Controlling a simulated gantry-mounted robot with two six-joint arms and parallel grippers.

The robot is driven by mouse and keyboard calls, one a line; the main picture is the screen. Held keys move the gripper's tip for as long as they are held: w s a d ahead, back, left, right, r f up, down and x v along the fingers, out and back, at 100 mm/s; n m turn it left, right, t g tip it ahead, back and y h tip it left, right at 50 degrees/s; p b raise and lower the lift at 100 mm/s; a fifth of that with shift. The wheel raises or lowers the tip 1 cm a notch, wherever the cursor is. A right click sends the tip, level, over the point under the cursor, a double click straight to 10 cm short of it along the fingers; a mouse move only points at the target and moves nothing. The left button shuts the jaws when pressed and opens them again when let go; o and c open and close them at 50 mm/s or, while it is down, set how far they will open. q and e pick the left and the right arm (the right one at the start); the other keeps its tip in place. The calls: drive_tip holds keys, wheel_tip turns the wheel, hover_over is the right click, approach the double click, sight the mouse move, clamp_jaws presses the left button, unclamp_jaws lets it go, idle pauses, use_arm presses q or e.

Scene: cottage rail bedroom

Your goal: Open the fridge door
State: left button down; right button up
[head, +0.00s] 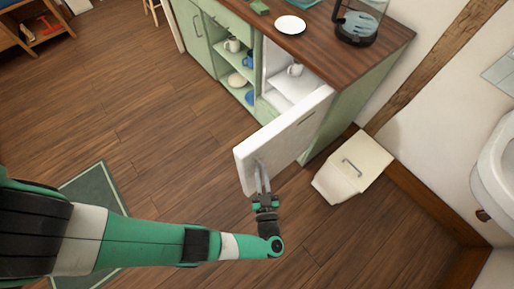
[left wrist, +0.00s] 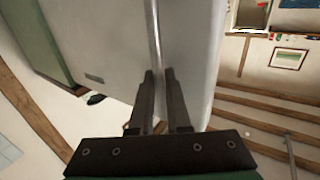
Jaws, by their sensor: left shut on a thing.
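The white fridge door (head: 285,135) stands swung open from the green counter unit in the head view. The fridge interior (head: 291,86) shows behind it, with a white cup on a shelf. My left gripper (head: 265,193) is at the door's near lower part, shut on its long metal handle (head: 261,174). In the left wrist view the fingers (left wrist: 159,75) are closed around the handle bar (left wrist: 153,35), and the door's pale face (left wrist: 190,50) fills the middle. My right gripper is not in view.
A white lidded bin (head: 352,166) stands on the floor right of the door. The wooden countertop (head: 325,40) holds a plate (head: 290,25) and a glass coffee pot (head: 358,22). A green mat (head: 92,193) lies under my left arm. The wooden floor left of the door is clear.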

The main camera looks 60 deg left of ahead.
use_arm(q)
drive_tip(key=shift+w+d, duration=0.1)
drive_tip(key=shift+d, duration=0.1)
drive_tip(key=c, duration=1.2)
unclamp_jaws()
drive_tip(key=shift+o, duration=0.2)
drive_tip(key=b+v, duration=0.2)
drive_tip(key=v, duration=0.9)
drive_tip(key=shift+d, duration=0.25)
drive_tip(key=shift+r, duration=0.1)
